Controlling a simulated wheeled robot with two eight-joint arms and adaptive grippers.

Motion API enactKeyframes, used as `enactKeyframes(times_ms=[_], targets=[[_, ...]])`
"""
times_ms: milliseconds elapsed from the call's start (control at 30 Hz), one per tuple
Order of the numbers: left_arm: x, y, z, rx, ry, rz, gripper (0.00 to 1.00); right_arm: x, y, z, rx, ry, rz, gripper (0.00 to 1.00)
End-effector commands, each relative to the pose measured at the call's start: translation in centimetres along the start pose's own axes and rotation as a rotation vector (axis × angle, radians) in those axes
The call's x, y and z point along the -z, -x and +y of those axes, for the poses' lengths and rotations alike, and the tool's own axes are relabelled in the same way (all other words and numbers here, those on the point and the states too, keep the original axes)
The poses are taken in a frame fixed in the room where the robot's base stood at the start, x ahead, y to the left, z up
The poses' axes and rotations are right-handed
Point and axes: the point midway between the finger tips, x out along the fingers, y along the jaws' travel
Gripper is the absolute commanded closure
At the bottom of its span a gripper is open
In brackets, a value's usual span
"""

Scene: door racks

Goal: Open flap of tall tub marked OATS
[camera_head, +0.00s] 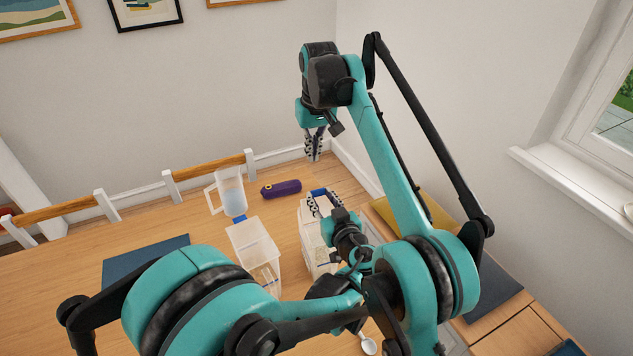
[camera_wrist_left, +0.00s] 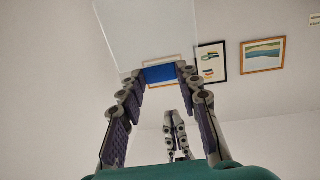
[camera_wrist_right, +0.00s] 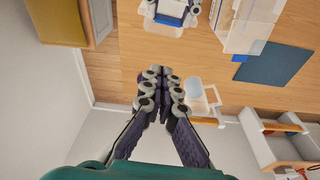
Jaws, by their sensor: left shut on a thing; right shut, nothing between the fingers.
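A tall clear tub (camera_head: 313,243) stands on the table under my left gripper, with a label too small to read. My left gripper (camera_head: 318,203) is shut on the blue tab (camera_wrist_left: 160,74) of a translucent flap (camera_wrist_left: 150,30). In the left wrist view the flap extends beyond the tab; its exact angle to the tub is unclear. My right gripper (camera_head: 314,145) is shut and empty, in the air above and beyond the tub. Its closed fingers also show in the right wrist view (camera_wrist_right: 162,75). A second clear tub (camera_head: 257,250) with a blue tab stands to the left.
A clear pitcher (camera_head: 230,190) and a purple bottle (camera_head: 281,188) are at the back of the table. A dark blue mat (camera_head: 146,258) lies at the left. A spoon (camera_head: 368,345) is near the front.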

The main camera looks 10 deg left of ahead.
Motion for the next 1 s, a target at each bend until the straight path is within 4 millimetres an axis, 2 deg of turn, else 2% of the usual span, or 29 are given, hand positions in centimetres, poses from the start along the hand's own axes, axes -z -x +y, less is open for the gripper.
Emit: enactKeyframes(times_ms=[33,433,700,1000], targets=[[-0.5,0.0,-0.1,0.002,0.005,-0.011,1.00,0.0,-0.8,0.0,0.000,0.000,0.000,1.00],[-0.5,0.0,-0.1,0.002,0.005,-0.011,1.00,-0.1,-9.2,0.0,0.000,-0.001,0.001,1.00],[-0.5,0.1,-0.1,0.002,0.005,-0.011,1.00,-3.1,-8.0,0.0,0.000,-0.001,0.001,1.00],[-0.5,0.0,-0.1,0.002,0.005,-0.011,1.00,-3.9,-7.8,0.0,0.000,-0.001,0.001,1.00]])
